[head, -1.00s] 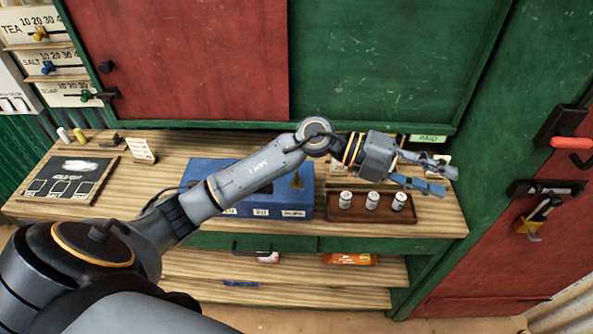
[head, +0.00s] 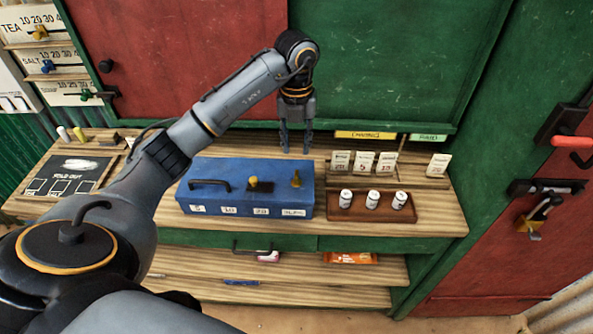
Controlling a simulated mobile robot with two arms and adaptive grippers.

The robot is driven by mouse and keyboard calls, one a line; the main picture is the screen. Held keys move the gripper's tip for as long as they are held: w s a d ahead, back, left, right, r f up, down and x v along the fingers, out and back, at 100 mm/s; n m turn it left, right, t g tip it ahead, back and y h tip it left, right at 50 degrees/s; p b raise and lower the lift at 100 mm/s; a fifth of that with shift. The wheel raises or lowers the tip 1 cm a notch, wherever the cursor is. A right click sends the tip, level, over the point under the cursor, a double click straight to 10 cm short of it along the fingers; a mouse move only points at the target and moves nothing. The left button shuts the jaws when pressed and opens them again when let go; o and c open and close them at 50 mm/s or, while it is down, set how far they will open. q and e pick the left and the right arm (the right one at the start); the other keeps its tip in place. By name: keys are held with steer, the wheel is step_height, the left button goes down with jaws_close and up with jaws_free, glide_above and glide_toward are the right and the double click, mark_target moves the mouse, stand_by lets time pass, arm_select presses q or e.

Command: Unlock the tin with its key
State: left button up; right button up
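The blue tin (head: 235,172) stands shut on the wooden counter, with a dark handle (head: 209,185) on its lid and white labels along its front. A small brass upright piece (head: 296,180) stands at the lid's right end; it may be the key, but I cannot tell. A yellow and dark fitting (head: 260,185) sits at the middle of the lid. My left gripper (head: 296,150) points down with its fingers apart and empty, above the brass piece in the picture and clear of it. My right gripper is out of view.
A brown tray (head: 385,214) with three white cylinders is right of the tin. Several price cards (head: 364,162) stand behind it. A dark board (head: 68,175) lies at left. A padlock (head: 530,226) hangs on the red door at right.

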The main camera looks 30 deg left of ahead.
mark_target(296, 173)
arm_select(q)
step_height(296, 173, down, 10)
steer(key=shift+r+p, duration=0.1)
steer(key=shift+p, duration=0.8)
steer(key=shift+c, duration=0.2)
jaws_close()
